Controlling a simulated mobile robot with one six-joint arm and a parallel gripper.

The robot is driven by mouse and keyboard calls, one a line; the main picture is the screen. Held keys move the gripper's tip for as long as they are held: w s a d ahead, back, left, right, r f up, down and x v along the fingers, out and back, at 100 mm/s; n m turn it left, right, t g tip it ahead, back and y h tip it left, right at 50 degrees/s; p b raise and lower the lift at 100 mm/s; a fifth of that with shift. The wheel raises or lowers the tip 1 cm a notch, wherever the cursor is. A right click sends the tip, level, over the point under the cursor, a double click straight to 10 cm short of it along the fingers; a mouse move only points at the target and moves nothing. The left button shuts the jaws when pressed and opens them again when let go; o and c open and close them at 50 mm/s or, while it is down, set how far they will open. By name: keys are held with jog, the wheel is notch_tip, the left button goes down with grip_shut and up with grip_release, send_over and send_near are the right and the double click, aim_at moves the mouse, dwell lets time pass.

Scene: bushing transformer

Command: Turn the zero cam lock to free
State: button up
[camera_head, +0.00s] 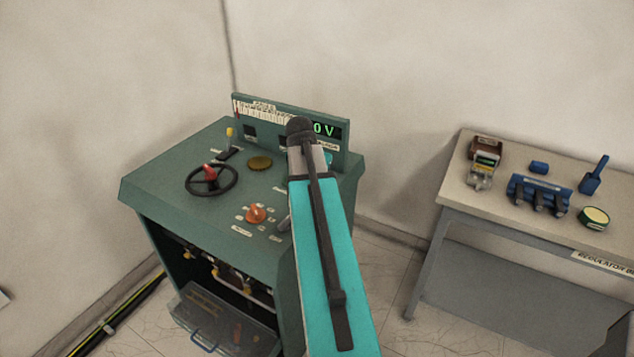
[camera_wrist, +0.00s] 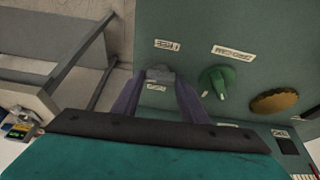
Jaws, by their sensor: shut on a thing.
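In the wrist view, my gripper (camera_wrist: 159,82) reaches down to the green panel with its two purple fingers shut on a small grey piece (camera_wrist: 160,73), which I take to be the zero cam lock. The fingers and body hide part of it, and I cannot read its setting. Small white labels (camera_wrist: 168,45) lie around it, too blurred to read. In the head view, my arm covers this part of the green cabinet top (camera_head: 170,165), so the grip is hidden there.
A green knob (camera_wrist: 216,80) stands close beside my fingers, with a brass disc (camera_wrist: 274,102) beyond it. A side table (camera_head: 480,206) stands at right.

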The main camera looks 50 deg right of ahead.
jog(key=shift+m, duration=0.4)
jog(key=o, duration=1)
jog(key=shift+o, duration=0.2)
jog(key=shift+r, duration=0.15)
jog(key=b+v, duration=0.2)
jog(key=v, duration=1.1)
jog(key=shift+w+a+r+b, duration=0.15)
jog(key=shift+w+r+b, duration=0.1)
jog(key=shift+b, duration=0.15)
